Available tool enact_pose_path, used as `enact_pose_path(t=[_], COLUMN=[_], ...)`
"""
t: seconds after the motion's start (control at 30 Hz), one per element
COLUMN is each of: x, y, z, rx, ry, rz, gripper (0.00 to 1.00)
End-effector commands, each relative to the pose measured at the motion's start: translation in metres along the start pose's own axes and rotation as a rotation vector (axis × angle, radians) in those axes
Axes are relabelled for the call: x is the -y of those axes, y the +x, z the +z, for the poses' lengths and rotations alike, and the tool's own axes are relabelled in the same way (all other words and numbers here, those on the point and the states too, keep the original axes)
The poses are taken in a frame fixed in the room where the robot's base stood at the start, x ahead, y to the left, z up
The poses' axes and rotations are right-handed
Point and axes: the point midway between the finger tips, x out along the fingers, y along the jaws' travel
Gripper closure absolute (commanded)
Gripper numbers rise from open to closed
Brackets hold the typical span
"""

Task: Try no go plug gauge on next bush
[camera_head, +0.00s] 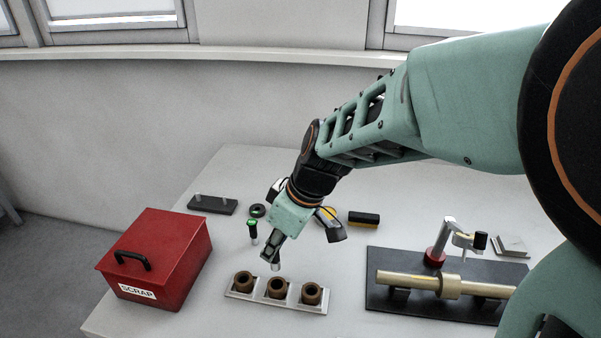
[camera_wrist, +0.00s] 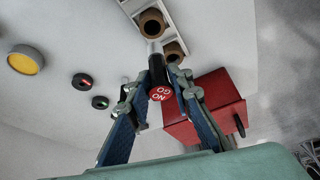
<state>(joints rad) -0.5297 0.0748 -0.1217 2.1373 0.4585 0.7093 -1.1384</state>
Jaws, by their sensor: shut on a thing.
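My gripper (camera_head: 275,258) is shut on the no go plug gauge, a black handle with a red end marked NO GO (camera_wrist: 161,93) in the wrist view. The gauge's bare metal tip (camera_head: 276,267) points down over the middle bush (camera_head: 277,287) and looks to be just above it; exact clearance is unclear. Three brown bushes stand in a pale tray (camera_head: 234,294): the left bush (camera_head: 243,280), the middle one and the right bush (camera_head: 311,293). In the wrist view the middle bush (camera_wrist: 152,22) and left bush (camera_wrist: 174,49) show beyond the gauge.
A red SCRAP box (camera_head: 160,255) stands left of the tray. A green-topped gauge (camera_head: 252,229) and a black ring (camera_head: 257,210) are behind it. A dark block with pegs (camera_head: 212,205) lies farther back. A black fixture plate with a brass shaft (camera_head: 408,279) is at right.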

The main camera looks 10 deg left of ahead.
Motion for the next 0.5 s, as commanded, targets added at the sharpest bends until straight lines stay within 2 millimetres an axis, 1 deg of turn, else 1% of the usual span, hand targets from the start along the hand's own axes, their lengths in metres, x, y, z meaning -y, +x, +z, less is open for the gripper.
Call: enact_pose_path(t=[0.27,0.5], x=[0.0,0.001], y=[0.015,0.035], z=[0.006,0.015], rx=[0.001,0.001], ry=[0.0,0.0], rz=[-0.001,-0.001], gripper=[1.0,1.0])
